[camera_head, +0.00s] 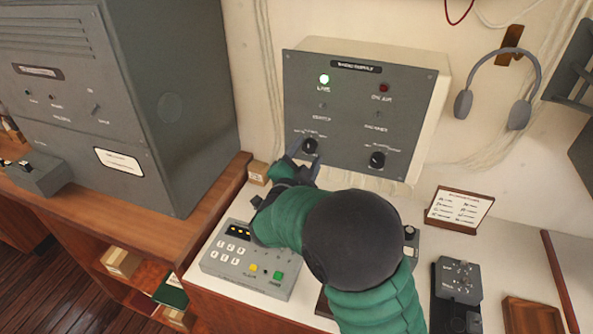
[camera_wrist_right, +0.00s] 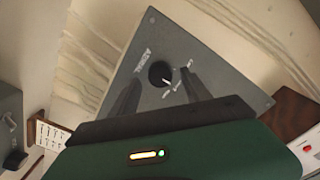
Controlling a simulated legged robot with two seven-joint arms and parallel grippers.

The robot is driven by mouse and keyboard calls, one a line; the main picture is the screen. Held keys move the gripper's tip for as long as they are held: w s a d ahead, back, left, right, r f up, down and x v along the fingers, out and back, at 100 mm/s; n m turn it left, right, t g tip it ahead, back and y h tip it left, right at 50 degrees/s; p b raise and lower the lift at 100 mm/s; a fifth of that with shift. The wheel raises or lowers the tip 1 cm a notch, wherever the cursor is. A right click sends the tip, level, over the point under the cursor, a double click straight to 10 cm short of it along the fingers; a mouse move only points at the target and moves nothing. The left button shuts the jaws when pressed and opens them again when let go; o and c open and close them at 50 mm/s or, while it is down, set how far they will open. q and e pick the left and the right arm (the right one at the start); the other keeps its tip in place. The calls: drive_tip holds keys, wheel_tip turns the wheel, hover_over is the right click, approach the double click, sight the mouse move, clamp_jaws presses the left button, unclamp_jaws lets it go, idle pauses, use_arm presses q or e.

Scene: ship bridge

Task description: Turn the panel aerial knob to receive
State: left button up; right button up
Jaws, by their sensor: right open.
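The grey radio panel (camera_head: 345,112) hangs on the wall in the head view, with a black knob at lower left (camera_head: 310,146) and another at lower right (camera_head: 377,160). My right gripper (camera_head: 306,156) is open at the lower-left knob. In the right wrist view, a round black knob (camera_wrist_right: 160,74) with a pale pointer mark shows between the two open fingers (camera_wrist_right: 161,80). I cannot tell whether they touch it. My left gripper is out of view.
A keypad box (camera_head: 250,262) lies on the desk below my right arm. A card stand (camera_head: 459,208) and a dark device (camera_head: 457,290) are on the right. Headphones (camera_head: 519,114) hang beside the panel.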

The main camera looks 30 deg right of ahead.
drive_tip(key=b+v, duration=0.1)
drive_tip(key=v, duration=1.4)
drive_tip(key=shift+s+a, duration=0.15)
drive_tip(key=shift+a, duration=0.1)
drive_tip(key=shift+f, duration=0.15)
